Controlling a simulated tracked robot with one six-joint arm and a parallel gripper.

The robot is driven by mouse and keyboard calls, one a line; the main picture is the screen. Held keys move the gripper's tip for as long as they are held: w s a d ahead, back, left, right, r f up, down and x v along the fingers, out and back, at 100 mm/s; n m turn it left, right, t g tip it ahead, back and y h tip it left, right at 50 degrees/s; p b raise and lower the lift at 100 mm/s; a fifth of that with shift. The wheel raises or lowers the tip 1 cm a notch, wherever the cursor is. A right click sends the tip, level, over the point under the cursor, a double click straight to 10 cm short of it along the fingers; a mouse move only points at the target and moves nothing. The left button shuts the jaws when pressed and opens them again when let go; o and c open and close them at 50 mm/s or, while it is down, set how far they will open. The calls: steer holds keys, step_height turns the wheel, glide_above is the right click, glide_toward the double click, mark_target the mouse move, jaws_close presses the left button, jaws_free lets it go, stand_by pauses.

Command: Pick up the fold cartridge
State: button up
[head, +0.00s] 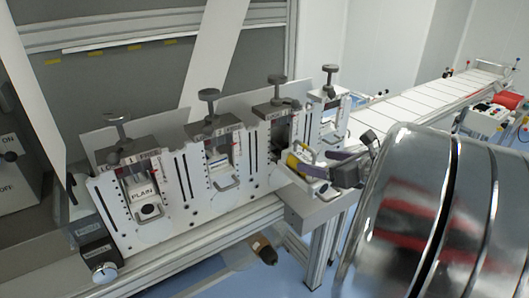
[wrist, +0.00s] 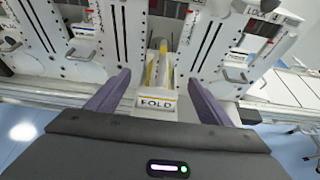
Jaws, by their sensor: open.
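The fold cartridge (wrist: 155,103) is a white block with a FOLD label and a yellow part behind it. In the wrist view it stands upright between the two purple fingers of my gripper (wrist: 158,78). The fingers are open, with a visible gap on each side of the label. In the head view the yellow and white cartridge (head: 298,162) sits at the right end of the station row, on or just in front of a small ledge. My gripper (head: 318,163) reaches to it from the right and partly covers it. Its lower contact is hidden.
White station plates with clamp knobs stand in a row; one holds a PLAIN cartridge (head: 145,195). A grey bracket (head: 310,205) juts out below the fold cartridge. A conveyor (head: 420,100) runs to the back right. My shiny arm link fills the lower right.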

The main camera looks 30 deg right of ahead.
mark_target(305, 158)
steer(key=shift+x, duration=0.95)
steer(key=shift+x, duration=2.6)
steer(key=shift+r, duration=0.1)
steer(key=c, duration=1.5)
step_height(305, 158, up, 10)
